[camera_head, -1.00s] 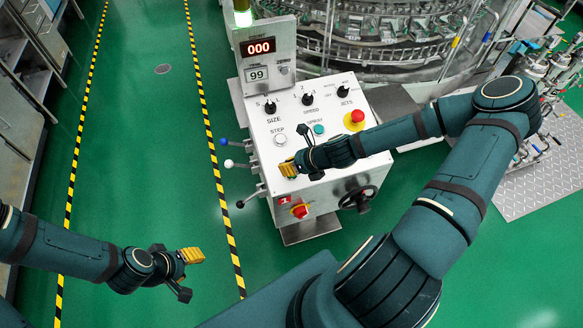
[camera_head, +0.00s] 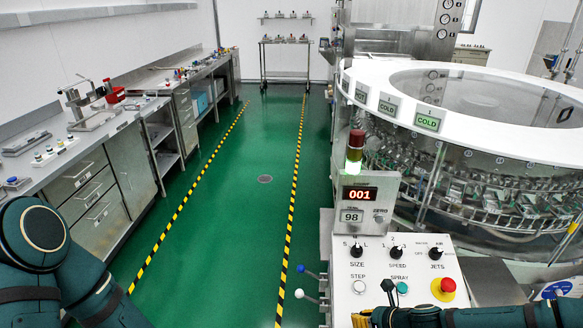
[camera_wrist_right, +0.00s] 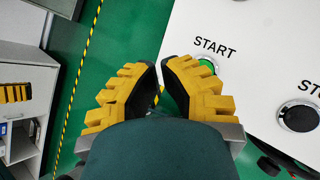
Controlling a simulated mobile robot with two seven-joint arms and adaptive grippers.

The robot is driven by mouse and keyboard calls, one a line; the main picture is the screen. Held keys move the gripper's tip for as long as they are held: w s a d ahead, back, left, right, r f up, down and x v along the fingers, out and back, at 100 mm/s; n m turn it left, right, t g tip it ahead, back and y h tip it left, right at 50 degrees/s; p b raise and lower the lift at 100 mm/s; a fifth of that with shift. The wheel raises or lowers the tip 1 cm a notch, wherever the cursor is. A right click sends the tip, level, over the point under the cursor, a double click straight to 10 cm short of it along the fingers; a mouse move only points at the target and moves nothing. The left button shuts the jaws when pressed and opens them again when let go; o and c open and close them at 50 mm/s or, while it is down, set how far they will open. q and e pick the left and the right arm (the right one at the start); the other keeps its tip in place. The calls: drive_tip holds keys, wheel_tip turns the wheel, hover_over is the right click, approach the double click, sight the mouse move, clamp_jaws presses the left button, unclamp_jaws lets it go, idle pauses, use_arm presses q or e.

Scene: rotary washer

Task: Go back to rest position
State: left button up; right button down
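The control panel (camera_head: 424,274) of the washer stands at the lower right of the head view, with a red emergency button (camera_head: 443,286) and a teal SPRAY button (camera_head: 402,287). Its display (camera_head: 359,194) reads 001. My right gripper (camera_head: 362,319) shows only in part at the bottom edge, in front of the panel. In the right wrist view its yellow-padded fingers (camera_wrist_right: 160,72) are a narrow gap apart, with nothing between them. The right finger partly covers the green START button (camera_wrist_right: 207,66). My left arm is at the lower left; its gripper is out of frame.
The rotary washer (camera_head: 470,150) with its white ring fills the right side. A workbench (camera_head: 75,165) with tools and drawers lines the left wall. A shelf rack (camera_head: 285,60) stands at the back. The green aisle (camera_head: 235,220) between striped lines is clear.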

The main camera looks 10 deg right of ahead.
use_arm(q)
drive_tip(key=shift+w+a+f+b, duration=0.1)
drive_tip(key=shift+w+f+b, duration=0.65)
drive_tip(key=shift+f+b, duration=0.1)
use_arm(e)
drive_tip(key=s+a+f+n+g, duration=0.1)
drive_tip(key=s+a+n, duration=0.2)
drive_tip(key=n, duration=0.7)
drive_tip(key=s+a+f+n+g+h, duration=0.1)
drive_tip(key=s+a+f+n+g, duration=0.1)
drive_tip(key=a+n, duration=0.5)
drive_tip(key=s+a+f+n+g, duration=0.1)
drive_tip(key=a+n, duration=0.4)
drive_tip(key=n, duration=0.9)
drive_tip(key=s+g, duration=0.1)
drive_tip(key=s, duration=0.1)
drive_tip(key=shift+s+a+f+n+h, duration=0.25)
drive_tip(key=shift+s+a+n+h, duration=0.05)
drive_tip(key=shift+s+h, duration=0.1)
